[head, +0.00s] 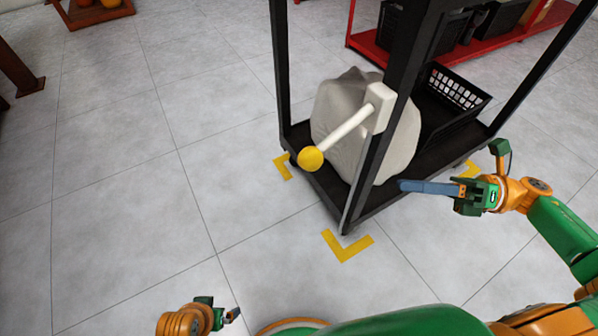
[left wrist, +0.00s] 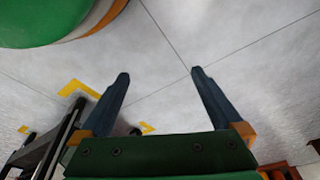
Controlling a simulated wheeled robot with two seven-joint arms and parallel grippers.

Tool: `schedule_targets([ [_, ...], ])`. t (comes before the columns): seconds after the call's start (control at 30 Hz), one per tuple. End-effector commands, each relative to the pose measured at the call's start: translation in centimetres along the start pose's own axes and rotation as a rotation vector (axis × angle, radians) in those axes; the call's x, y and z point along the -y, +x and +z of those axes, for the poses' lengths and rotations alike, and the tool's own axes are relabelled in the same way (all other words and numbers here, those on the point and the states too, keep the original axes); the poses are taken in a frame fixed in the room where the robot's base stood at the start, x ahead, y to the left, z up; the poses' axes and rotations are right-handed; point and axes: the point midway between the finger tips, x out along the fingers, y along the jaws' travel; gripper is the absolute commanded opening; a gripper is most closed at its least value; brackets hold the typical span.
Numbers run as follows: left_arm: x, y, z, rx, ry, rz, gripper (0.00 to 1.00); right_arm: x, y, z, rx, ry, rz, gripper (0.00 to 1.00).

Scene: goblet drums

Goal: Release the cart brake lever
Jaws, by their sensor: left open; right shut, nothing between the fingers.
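The brake lever (head: 345,135) is a white bar with a yellow ball knob (head: 311,158) at its lower end. It is fixed to a white mount (head: 382,105) on a post of the black cart (head: 347,205) and slants down to the left. My right gripper (head: 402,186) is shut and empty, at the right of the cart's near post and apart from the lever. My left gripper (head: 233,314) is low at the bottom of the head view, well away from the lever. In the left wrist view (left wrist: 160,80) its two fingers are spread with only floor between them.
A grey sack (head: 335,105) and a black crate (head: 455,95) sit on the cart's lower shelf. Yellow corner marks (head: 345,246) are on the floor around the cart. A red rack (head: 480,48) stands behind.

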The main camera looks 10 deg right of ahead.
Motion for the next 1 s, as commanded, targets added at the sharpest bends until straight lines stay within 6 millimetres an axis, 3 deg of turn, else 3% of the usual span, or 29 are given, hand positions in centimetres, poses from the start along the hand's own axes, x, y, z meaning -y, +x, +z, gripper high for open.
schedule_targets([
  [0.33,0.0,-0.1,0.0,0.002,0.0,0.0,1.0,-0.1,0.9,0.2,0.004,0.005,0.0,0.0],
  [0.8,0.0,-0.2,-0.1,-0.002,0.0,0.0,1.0,-0.1,10.6,0.6,0.007,-0.001,0.002,0.0],
  [1.0,0.0,-0.8,-0.3,-0.005,0.0,0.0,1.0,0.0,12.4,2.7,0.008,0.003,-0.001,0.0],
])
